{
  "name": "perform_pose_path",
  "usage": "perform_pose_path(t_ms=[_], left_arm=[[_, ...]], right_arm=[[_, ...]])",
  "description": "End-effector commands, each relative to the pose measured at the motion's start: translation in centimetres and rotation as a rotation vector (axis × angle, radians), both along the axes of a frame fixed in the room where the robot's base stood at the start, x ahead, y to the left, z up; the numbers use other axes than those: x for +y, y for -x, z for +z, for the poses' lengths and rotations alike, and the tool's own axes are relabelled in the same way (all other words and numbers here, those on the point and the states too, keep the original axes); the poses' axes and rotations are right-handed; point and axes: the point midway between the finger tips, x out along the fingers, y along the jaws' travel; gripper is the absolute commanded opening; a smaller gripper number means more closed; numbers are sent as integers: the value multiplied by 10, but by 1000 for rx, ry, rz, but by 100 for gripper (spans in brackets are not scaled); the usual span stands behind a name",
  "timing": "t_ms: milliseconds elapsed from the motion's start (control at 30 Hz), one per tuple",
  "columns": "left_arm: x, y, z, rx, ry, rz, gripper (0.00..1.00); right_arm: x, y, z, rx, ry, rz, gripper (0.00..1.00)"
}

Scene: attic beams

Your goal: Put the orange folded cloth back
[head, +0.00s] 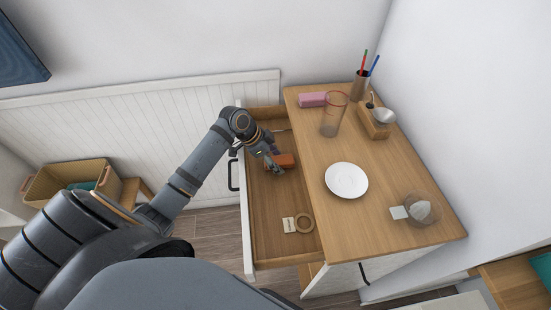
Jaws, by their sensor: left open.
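The orange folded cloth (286,160) lies in the open wooden drawer (272,215), toward its far end. My left gripper (273,168) is over the drawer, right at the cloth's left side, with its fingers pointing down. It is open, and I cannot tell whether its fingertips touch the cloth. The gripper hides part of the cloth's left end. My right gripper is not in view.
A ring (304,223) and a small labelled card (289,225) lie in the drawer's near part. The dresser top (322,209) holds a white plate (346,180), a clear glass (333,115), a pink block (312,99) and a pencil cup (360,86). A basket (72,181) stands at left.

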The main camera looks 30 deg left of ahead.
Motion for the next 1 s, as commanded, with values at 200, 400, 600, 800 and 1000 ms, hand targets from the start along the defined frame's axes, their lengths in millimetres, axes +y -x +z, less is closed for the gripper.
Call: perform_pose_path(t_ms=[200,400,600,800,1000], left_arm=[[11,6,22,-3,-7,-1,64],[31,22,65,-1,-10,-2,64],[43,32,94,1,-7,0,64],[48,36,106,0,-2,0,64],[47,36,107,0,2,0,64]], right_arm=[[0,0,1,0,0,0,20],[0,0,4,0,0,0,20],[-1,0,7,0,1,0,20],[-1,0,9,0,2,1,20],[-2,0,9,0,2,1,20]])
